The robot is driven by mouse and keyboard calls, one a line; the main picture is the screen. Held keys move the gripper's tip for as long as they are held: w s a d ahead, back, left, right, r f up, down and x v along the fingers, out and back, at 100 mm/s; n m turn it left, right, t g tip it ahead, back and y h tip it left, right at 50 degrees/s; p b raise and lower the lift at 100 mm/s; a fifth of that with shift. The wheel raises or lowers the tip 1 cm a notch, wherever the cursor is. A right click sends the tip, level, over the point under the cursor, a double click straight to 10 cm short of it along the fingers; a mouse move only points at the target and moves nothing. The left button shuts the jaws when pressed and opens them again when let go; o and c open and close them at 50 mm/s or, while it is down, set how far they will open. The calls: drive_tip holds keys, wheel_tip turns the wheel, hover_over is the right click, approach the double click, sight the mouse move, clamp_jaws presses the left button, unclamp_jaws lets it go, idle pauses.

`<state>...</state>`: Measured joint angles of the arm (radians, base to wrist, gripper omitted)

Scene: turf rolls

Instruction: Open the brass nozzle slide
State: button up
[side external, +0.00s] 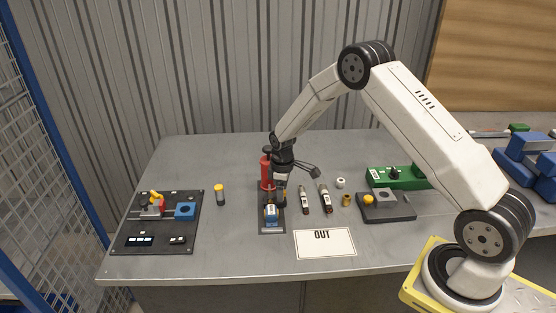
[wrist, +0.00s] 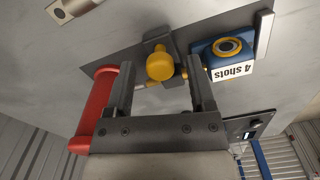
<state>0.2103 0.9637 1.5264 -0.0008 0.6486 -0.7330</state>
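A brass slide with a round yellow knob (wrist: 160,62) and a thin rod sits on a dark base plate (wrist: 176,38) in the wrist view. The rod runs toward a blue block (wrist: 221,54) labelled "4 shots", upside down there; the block also shows in the side view (side external: 271,213). A red cylinder (wrist: 96,103) is at the plate's other end; it also shows in the side view (side external: 266,171). My gripper (wrist: 160,62) is open, pointing down over the plate, its fingers on either side of the knob with gaps. Contact is not visible. In the side view, my gripper (side external: 278,199) hides the knob.
A dark panel (side external: 140,227) with a red and yellow part lies left, beside a yellow-capped cylinder (side external: 220,195). Two small dark-and-red tools (side external: 325,198), a brass ring (side external: 346,201) and a grey fixture (side external: 388,208) stand right. An "OUT" card (side external: 324,243) lies in front.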

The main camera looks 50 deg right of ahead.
clamp_jaws()
idle(1.2)
